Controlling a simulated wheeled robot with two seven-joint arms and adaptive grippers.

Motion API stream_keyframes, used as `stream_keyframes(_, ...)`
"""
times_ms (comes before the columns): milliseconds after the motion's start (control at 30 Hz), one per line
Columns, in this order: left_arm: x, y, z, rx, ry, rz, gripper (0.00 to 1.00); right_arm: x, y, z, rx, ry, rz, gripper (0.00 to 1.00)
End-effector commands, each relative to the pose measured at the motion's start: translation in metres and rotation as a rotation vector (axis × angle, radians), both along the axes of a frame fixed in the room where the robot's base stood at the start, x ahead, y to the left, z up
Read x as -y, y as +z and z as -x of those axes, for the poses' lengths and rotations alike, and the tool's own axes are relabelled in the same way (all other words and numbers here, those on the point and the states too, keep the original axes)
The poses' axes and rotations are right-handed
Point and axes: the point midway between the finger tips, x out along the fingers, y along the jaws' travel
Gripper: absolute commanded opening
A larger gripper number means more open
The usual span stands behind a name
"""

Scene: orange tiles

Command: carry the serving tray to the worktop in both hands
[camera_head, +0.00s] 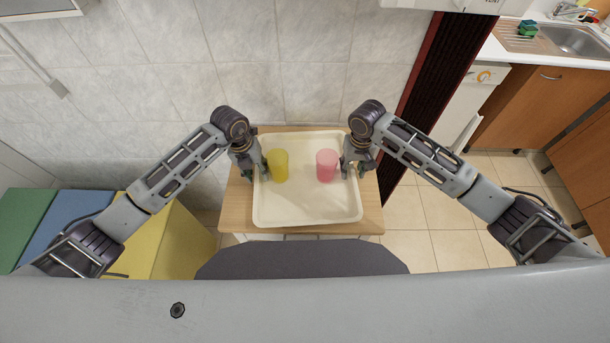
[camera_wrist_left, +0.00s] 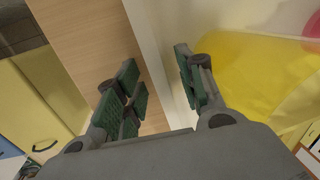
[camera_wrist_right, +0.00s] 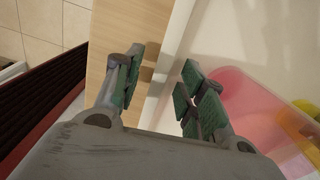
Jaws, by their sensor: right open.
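The cream serving tray (camera_head: 305,205) lies flat on a small wooden table, with a yellow cup (camera_head: 278,166) and a pink cup (camera_head: 326,166) standing on it. My left gripper (camera_head: 259,172) is at the tray's left edge. In the left wrist view its fingers (camera_wrist_left: 158,88) are apart, one on each side of the tray rim (camera_wrist_left: 146,35). My right gripper (camera_head: 354,168) is at the right edge. In the right wrist view its open fingers (camera_wrist_right: 162,85) straddle the rim (camera_wrist_right: 176,45). The worktop (camera_head: 498,50) shows at the upper right, with a sink.
The small table (camera_head: 371,205) stands against a tiled wall. Yellow, blue and green cabinets (camera_head: 170,245) are at left. A dark red-edged panel (camera_head: 440,80) stands between table and worktop. Tiled floor (camera_head: 440,215) is clear at right. A sponge (camera_head: 527,28) lies by the sink.

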Motion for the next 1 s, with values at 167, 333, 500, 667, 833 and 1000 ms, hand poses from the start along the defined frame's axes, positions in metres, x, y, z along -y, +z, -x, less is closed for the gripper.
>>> stream_keyframes(167,0.0001,0.0001,0.0,0.0,0.0,0.0,0.39,-0.0002,0.0,0.0001,0.0,0.0,0.0,0.4)
stream_keyframes(333,0.0001,0.0002,0.0,0.0,0.0,0.0,0.18,-0.0002,0.0001,0.0001,0.0,0.0,0.0,0.2)
stream_keyframes(500,0.0,0.0003,0.0,0.0,0.0,0.0,0.0,-0.0001,0.0002,0.0001,0.0,0.0,0.0,0.0)
stream_keyframes(667,-0.0003,0.0004,-0.0001,0.0,0.0,-0.001,0.0,0.0001,0.0003,0.0,0.0,0.0,0.0,0.0)
stream_keyframes(833,-0.0004,0.0012,-0.0007,0.002,0.0,-0.001,0.0,0.0002,0.001,-0.0005,0.001,0.0,0.0,0.0)
stream_keyframes(1000,-0.0006,0.002,-0.0007,0.002,0.001,-0.001,0.0,0.0004,0.0019,-0.0005,0.001,-0.001,0.001,0.0)
